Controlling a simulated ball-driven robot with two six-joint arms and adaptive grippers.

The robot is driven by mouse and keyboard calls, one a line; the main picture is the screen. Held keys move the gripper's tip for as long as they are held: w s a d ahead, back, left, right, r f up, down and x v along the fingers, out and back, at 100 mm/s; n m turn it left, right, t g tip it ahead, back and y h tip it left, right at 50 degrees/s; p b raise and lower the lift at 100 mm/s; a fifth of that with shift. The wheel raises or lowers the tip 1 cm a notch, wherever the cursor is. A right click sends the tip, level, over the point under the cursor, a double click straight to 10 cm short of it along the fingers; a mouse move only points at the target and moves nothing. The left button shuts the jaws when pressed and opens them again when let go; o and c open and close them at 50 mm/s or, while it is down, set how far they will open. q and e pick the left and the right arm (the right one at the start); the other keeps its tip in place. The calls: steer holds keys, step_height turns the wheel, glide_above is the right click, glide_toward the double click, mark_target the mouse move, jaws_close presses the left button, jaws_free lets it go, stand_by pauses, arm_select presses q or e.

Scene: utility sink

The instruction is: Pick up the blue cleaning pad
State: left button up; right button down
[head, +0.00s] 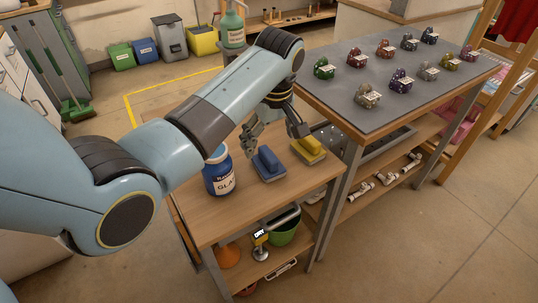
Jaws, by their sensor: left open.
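The blue cleaning pad (267,161), with a blue raised handle, lies on the wooden bench top. My left gripper (274,140) points down above it, fingers spread wide and empty. One finger is over the pad's back left, the other toward the yellow pad; I cannot tell the exact height. A yellow cleaning pad (310,148) lies just to the right of the blue one. My right gripper is not in view.
A blue jar with a white label (220,177) stands close to the left of the blue pad. A green bottle (232,27) is behind my arm. A grey-topped table (400,80) with several small engine-like parts adjoins on the right. Bare wood (222,218) lies in front.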

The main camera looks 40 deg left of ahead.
mark_target(269, 154)
arm_select(q)
step_height(269, 154, down, 3)
steer(key=shift+a+f, duration=0.1)
steer(key=f, duration=0.4)
steer(key=shift+w+a+f+b, duration=0.25)
steer(key=shift+w+a+b, duration=0.05)
steer(key=shift+w+b, duration=0.1)
steer(key=shift+f, duration=0.25)
steer(key=c, duration=1.3)
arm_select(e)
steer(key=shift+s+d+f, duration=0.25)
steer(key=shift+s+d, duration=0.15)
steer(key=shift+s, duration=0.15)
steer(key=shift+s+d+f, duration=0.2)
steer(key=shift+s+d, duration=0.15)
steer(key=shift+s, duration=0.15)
